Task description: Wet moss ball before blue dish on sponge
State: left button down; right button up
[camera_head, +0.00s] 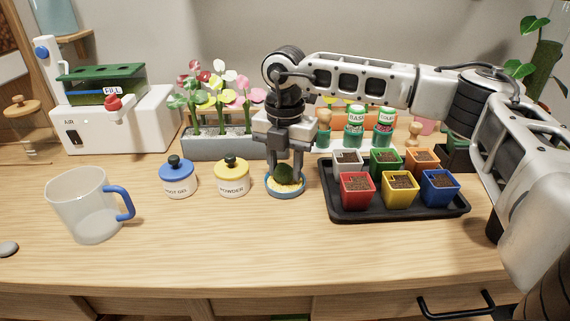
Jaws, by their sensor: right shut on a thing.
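A dark green moss ball (284,176) is in the small blue dish (285,194) in the middle of the table. A yellow sponge (274,186) shows inside the dish around the ball. My right gripper (285,172) points straight down over the dish and is shut on the moss ball, with a finger on each side of it. The ball is at the sponge, but I cannot tell whether it rests on it. The fingers hide part of the ball. My left gripper is not in view.
Left of the dish stand a yellow-lidded powder jar (232,178), a blue-lidded jar (178,178) and a clear mug (85,206). A black tray (400,213) of coloured pots is close on the right. A flower planter (215,146) stands behind. The front of the table is clear.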

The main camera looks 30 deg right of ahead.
aim_at(285, 164)
jog(key=shift+r+p, duration=2.75)
jog(key=shift+r, duration=0.75)
